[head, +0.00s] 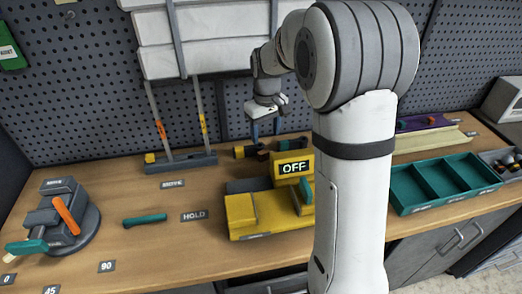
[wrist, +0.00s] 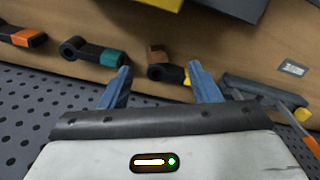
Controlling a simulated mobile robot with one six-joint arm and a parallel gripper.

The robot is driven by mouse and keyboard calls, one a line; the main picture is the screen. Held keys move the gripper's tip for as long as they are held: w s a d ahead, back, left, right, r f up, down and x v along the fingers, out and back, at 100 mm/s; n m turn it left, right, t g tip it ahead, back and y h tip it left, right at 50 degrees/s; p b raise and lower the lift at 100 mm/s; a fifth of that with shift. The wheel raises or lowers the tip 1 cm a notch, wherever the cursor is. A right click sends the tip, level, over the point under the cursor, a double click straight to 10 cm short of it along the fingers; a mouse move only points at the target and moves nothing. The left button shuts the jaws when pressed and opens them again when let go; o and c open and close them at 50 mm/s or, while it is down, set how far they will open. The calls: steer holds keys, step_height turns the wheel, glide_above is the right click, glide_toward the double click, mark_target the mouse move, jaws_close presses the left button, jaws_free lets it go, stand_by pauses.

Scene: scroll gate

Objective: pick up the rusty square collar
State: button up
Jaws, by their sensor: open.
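The rusty square collar (wrist: 157,54) shows in the wrist view as a small brown block at one end of a dark piece with a yellow tip. It lies on the wooden bench near the pegboard, between and beyond my fingertips in the picture. My gripper (wrist: 160,72) is open, its two blue fingers apart with nothing held between them. In the head view my gripper (head: 266,131) hangs above the row of small parts behind the yellow block. The collar is too small there to make out clearly.
A teal-ended dark piece (wrist: 92,52) and an orange-ended one (wrist: 24,38) lie beside the collar. A grey stand (head: 182,163) holding two rods is to the left. The yellow block with an OFF sign (head: 293,167) stands in front. The pegboard (head: 90,90) is close behind.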

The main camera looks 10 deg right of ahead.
mark_target(263, 151)
steer(key=shift+n, duration=0.3)
steer(key=w+f, duration=0.2)
steer(key=f, duration=0.1)
steer(key=shift+w+f, duration=0.2)
steer(key=shift+w, duration=0.15)
step_height(263, 151, down, 8)
steer(key=shift+s+r+p, duration=0.1)
steer(key=shift+r+p, duration=0.15)
steer(key=shift+p, duration=0.25)
steer(key=shift+c, duration=0.4)
steer(key=c, duration=1.1)
